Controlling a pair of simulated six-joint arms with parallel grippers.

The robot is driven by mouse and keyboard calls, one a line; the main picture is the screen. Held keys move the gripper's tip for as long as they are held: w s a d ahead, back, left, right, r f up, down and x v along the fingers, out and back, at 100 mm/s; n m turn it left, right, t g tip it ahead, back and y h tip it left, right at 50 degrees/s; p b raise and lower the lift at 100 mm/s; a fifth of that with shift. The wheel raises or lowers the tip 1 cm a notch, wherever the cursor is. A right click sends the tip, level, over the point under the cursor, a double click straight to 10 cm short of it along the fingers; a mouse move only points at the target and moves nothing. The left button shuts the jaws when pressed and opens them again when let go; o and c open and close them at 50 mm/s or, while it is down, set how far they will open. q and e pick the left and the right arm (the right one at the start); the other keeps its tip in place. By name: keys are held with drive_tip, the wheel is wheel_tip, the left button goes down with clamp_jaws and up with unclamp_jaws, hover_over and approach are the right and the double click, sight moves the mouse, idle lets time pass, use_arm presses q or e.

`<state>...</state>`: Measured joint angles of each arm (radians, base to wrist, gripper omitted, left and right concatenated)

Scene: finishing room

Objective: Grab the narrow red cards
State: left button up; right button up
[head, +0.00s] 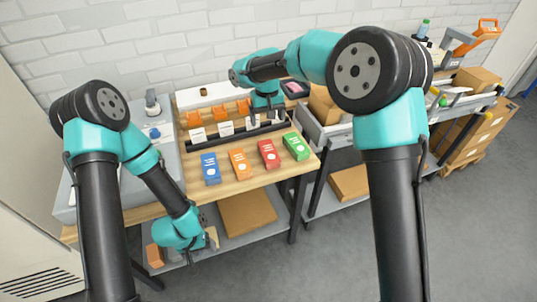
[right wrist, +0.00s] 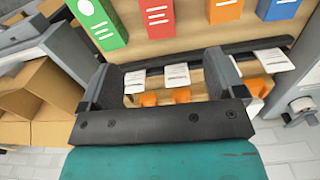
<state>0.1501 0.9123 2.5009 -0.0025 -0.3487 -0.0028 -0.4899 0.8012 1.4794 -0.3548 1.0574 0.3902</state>
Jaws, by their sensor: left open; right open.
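The narrow red card pack (head: 268,153), with white print and a white dot, lies on the wooden bench top between an orange and a green pack. It also shows in the right wrist view (right wrist: 158,18), partly cut off by the top edge. My right gripper (head: 268,114) is open and empty, behind the red pack over the dark rail with white labels; its fingers (right wrist: 160,76) are apart from the pack. My left gripper (head: 205,241) is low in front of the bench, near the lower shelf, away from the packs; it is open, though its fingers are hard to make out.
A blue pack (head: 211,168), an orange pack (head: 240,164) and a green pack (head: 296,146) share the row with the red one. A dark rail (head: 240,134) with white labels and orange items stands behind them. Cardboard boxes (head: 349,183) sit on the right shelving.

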approach(269, 150)
drive_tip(key=f, duration=0.5)
drive_tip(key=shift+s+a+f, duration=0.1)
drive_tip(key=shift+a+f, duration=0.05)
drive_tip(key=shift+a, duration=0.1)
drive_tip(key=shift+d+f, duration=0.15)
drive_tip(key=shift+f, duration=1.15)
drive_tip(key=shift+d+f, duration=0.1)
drive_tip(key=shift+f, duration=1.2)
drive_tip(key=c, duration=1.1)
drive_tip(key=shift+r, duration=0.1)
